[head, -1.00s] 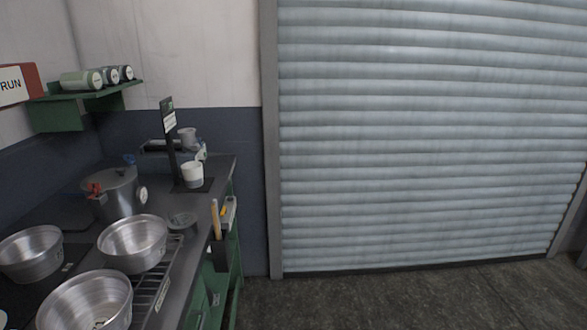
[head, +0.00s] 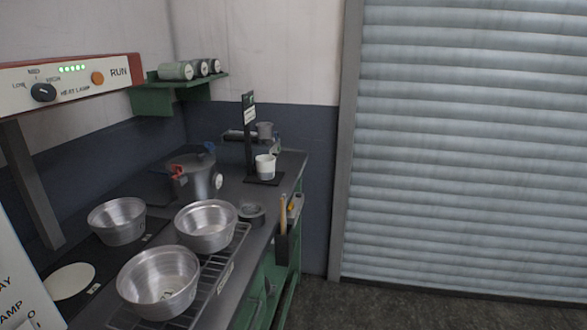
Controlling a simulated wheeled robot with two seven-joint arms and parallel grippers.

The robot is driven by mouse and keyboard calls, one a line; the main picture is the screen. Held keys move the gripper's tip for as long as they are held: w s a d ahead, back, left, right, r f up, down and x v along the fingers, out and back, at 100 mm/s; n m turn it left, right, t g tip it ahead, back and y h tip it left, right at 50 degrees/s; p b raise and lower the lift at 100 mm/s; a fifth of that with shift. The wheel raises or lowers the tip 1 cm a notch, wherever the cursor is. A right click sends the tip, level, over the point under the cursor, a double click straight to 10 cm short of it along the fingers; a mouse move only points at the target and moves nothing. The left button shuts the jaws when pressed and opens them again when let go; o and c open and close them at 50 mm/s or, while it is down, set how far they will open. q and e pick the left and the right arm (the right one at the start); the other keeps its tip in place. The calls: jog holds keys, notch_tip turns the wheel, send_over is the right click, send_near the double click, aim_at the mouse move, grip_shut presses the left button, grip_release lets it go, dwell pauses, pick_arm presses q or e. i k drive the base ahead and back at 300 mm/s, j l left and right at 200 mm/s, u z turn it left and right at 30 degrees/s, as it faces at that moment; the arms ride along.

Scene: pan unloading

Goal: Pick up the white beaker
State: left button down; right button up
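The white beaker (head: 265,167) stands upright on the dark base of a black stand (head: 249,140), near the far right end of the dark counter. It looks like a small white cup with a grey lower part. Neither of my grippers shows in the head view, and nothing is seen touching the beaker.
Several metal pans, such as the near one (head: 158,283), stand on the counter (head: 238,278), some on a wire rack. A lidded pot (head: 193,178) stands left of the beaker. A heat lamp panel (head: 70,82) is at upper left. Floor right of the counter is clear.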

aim_at(265, 163)
jog(key=i+l+u, duration=1.25)
jog(key=l+u, duration=0.15)
jog(key=l, duration=0.25)
jog(key=i+l+u, duration=0.15)
jog(key=l+u, duration=0.15)
jog(key=l, duration=0.2)
jog(key=l+u, duration=0.25)
jog(key=l, duration=0.2)
jog(key=i+l+u, duration=0.1)
jog(key=l+u, duration=0.2)
jog(key=l, duration=0.25)
